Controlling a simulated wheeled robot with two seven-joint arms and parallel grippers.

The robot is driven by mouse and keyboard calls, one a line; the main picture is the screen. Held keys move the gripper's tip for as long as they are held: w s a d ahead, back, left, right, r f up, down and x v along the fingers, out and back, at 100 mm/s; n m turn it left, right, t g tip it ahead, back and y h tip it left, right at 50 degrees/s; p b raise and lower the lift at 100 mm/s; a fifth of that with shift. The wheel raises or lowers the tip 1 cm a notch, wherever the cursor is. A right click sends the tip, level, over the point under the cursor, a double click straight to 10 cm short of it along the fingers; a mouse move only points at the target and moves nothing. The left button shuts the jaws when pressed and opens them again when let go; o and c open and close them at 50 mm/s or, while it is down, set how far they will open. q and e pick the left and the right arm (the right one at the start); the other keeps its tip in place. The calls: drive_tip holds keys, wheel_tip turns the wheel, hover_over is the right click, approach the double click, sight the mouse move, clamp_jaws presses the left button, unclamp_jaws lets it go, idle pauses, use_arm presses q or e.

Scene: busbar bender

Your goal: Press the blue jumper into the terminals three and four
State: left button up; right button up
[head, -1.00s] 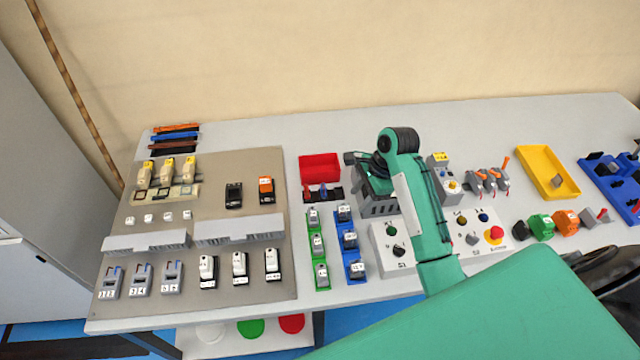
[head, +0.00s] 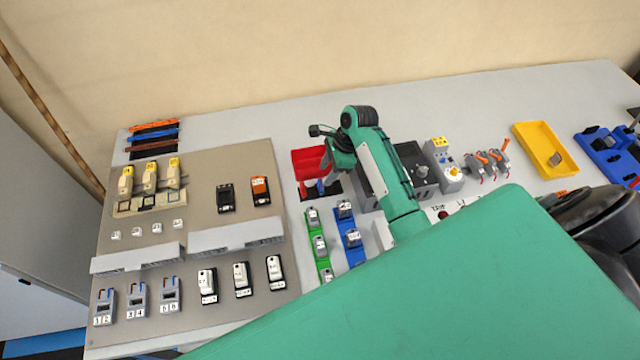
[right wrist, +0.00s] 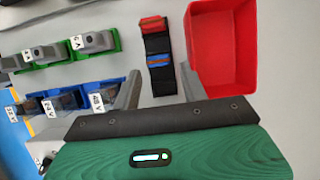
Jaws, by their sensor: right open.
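The block of terminals three and four (head: 137,300) is the middle one of three grey blocks at the panel's lower left in the head view. A small blue piece, which looks like the blue jumper (right wrist: 157,58), sits in a black holder (right wrist: 157,43) in the right wrist view. A red piece (right wrist: 153,25) sits at the holder's other end. My right gripper (right wrist: 160,70) is open, its two fingers either side of the holder's near end, with the blue piece just beyond the fingertips. I cannot tell whether they touch anything. My left gripper is not in view.
A red bin (right wrist: 222,45) stands close beside the right finger. Green-railed blocks (head: 318,245) and blue-railed blocks (head: 352,238) stand near the holder. Grey ducts (head: 138,258) cross the panel above the terminal blocks. A yellow tray (head: 540,150) lies at the right.

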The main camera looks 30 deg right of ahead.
sight(321, 182)
drive_tip(key=shift+a+f, duration=0.15)
drive_tip(key=shift+f, duration=0.15)
drive_tip(key=shift+p+x, duration=0.6)
drive_tip(key=shift+x, duration=0.2)
drive_tip(key=x, duration=0.3)
drive_tip(key=shift+s+a+p, duration=0.1)
drive_tip(key=shift+a+p, duration=0.05)
drive_tip(key=shift+p, duration=0.15)
drive_tip(key=shift+f, duration=0.2)
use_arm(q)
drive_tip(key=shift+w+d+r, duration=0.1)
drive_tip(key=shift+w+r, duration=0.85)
use_arm(e)
drive_tip(key=c, duration=0.7)
drive_tip(key=shift+c, duration=0.2)
